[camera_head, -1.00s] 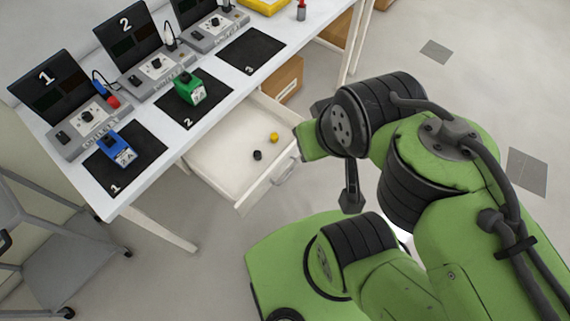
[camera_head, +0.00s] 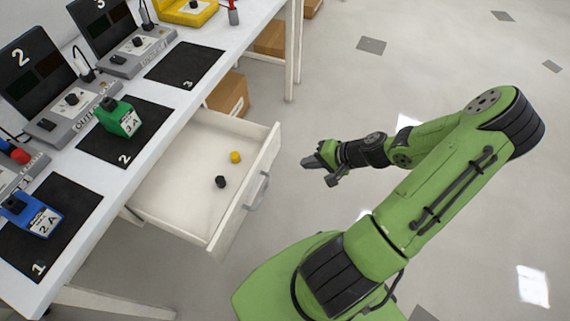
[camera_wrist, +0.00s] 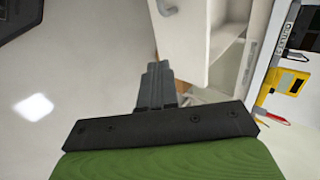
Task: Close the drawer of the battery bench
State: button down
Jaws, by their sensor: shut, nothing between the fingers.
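The battery bench (camera_head: 150,150) runs along the left in the head view. Its white drawer (camera_head: 160,195) is pulled out, with a grey bar handle (camera_head: 258,190) on its front. A yellow knob-like piece (camera_head: 235,157) and a black one (camera_head: 220,182) lie inside the drawer. My gripper (camera_head: 308,162) is shut and empty, to the right of the drawer front and apart from it in the picture.
On the bench top are a green battery (camera_head: 120,118), a blue battery (camera_head: 38,218), black numbered mats (camera_head: 188,62) and grey charger units. Cardboard boxes (camera_head: 229,95) stand under the bench. The floor (camera_head: 400,50) on the right is clear.

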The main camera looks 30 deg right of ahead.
aim_at(266, 164)
jog(key=b+x, duration=0.1)
jog(key=x, duration=0.3)
jog(key=r+b+x, duration=0.1)
jog(key=x, duration=0.3)
jog(key=w+a+b+x, duration=0.1)
jog(key=x, duration=0.3)
jog(key=shift+w+r, duration=0.1)
jog(key=shift+r, duration=0.3)
jog(key=shift+w+a, duration=0.15)
jog(key=shift+w, duration=0.1)
